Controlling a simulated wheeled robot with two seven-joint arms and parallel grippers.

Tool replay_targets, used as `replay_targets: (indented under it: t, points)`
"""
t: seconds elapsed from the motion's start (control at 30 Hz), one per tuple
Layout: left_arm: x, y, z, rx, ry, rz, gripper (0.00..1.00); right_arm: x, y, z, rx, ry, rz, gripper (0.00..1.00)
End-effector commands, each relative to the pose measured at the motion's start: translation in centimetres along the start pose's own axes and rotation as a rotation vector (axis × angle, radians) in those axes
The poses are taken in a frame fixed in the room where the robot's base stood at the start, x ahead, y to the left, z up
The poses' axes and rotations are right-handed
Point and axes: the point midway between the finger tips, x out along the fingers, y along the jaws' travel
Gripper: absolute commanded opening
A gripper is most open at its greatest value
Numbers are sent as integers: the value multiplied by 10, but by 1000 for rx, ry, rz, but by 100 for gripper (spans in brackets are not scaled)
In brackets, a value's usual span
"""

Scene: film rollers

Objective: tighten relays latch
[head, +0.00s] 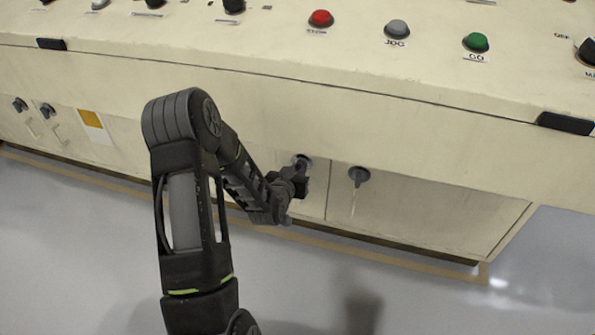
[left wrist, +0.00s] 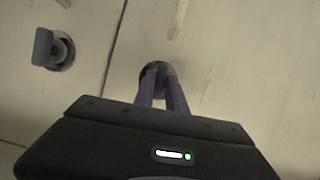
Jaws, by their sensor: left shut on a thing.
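A dark round latch (head: 303,159) sits on the lower front of the cream cabinet, left of a vertical door seam. My left gripper (head: 301,172) is at this latch and shut on it. In the left wrist view the two fingers of the gripper (left wrist: 163,82) close on the latch (left wrist: 153,70), hiding much of it. A second dark latch (head: 358,175) with a protruding handle is on the panel right of the seam; it also shows in the left wrist view (left wrist: 53,50). No readable label shows which latch is the relays one. My right gripper is out of view.
The cabinet's sloped console (head: 250,55) overhangs the latches. It carries a red button (head: 321,18), a grey button (head: 397,29) and a green button (head: 476,41). More latches (head: 47,109) are at far left by a yellow label (head: 90,119). The grey floor (head: 420,300) in front is clear.

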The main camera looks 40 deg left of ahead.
Motion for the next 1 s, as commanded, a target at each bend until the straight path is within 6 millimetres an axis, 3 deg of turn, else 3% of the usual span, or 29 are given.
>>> replay_targets:
  t: [0.5,0.53,0.73,1.0]
  points:
    - [0,-1,0,26,1,-13,0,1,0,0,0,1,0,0]
    - [0,-1,0,26,1,-13,18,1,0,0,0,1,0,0]
    - [0,0,0,26,1,-12,34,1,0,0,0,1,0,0]
    - [0,0,0,26,0,-11,36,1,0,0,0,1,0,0]
